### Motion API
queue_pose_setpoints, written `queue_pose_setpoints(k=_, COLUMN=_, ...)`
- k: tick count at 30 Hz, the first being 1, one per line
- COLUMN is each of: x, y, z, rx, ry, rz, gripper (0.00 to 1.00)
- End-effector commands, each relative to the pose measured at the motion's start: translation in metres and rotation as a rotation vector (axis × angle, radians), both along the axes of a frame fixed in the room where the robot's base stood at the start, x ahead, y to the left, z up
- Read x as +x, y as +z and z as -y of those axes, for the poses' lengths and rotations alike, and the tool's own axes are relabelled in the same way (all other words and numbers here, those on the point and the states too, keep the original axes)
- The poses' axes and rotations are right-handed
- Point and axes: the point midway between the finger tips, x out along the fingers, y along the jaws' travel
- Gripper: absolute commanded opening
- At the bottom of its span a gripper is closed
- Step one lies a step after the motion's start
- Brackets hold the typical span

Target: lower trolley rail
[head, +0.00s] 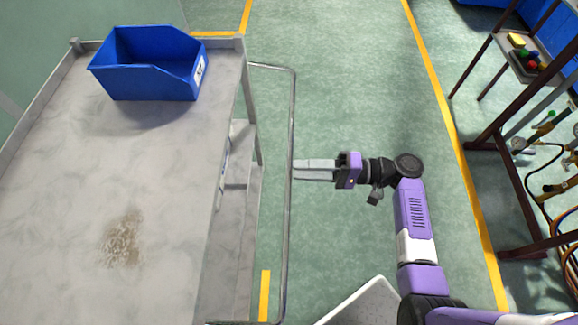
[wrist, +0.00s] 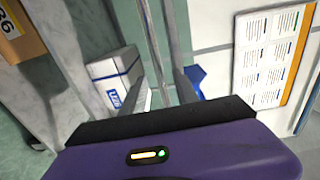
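The grey trolley (head: 165,200) fills the left of the head view. Its rail (head: 291,130), a thin metal loop, stands out from the trolley's right side and runs along it. My gripper (head: 296,170) points left at the rail from the aisle, with its fingertips at or just short of the bar. In the wrist view its two fingers (wrist: 167,92) show a gap between them, with nothing clearly held. Whether the tips touch the rail, and their height against it, I cannot tell.
A blue bin (head: 150,70) stands on the trolley's far end. A dark rack (head: 490,140) with hoses and fittings is at the right. Green floor (head: 350,60) is free between them. The wrist view shows a white box (wrist: 115,75) and a posted sheet (wrist: 270,55).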

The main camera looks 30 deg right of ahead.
Motion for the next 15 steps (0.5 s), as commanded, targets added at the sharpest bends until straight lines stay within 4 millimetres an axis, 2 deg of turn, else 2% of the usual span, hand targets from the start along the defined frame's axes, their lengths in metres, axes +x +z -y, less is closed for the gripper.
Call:
queue_pose_setpoints(k=6, x=0.017, y=0.000, z=-0.024, rx=0.000, ry=0.001, rz=-0.001, gripper=0.36)
queue_pose_setpoints(k=15, x=0.023, y=-0.001, z=-0.032, rx=-0.002, ry=-0.001, rz=-0.001, gripper=0.36)
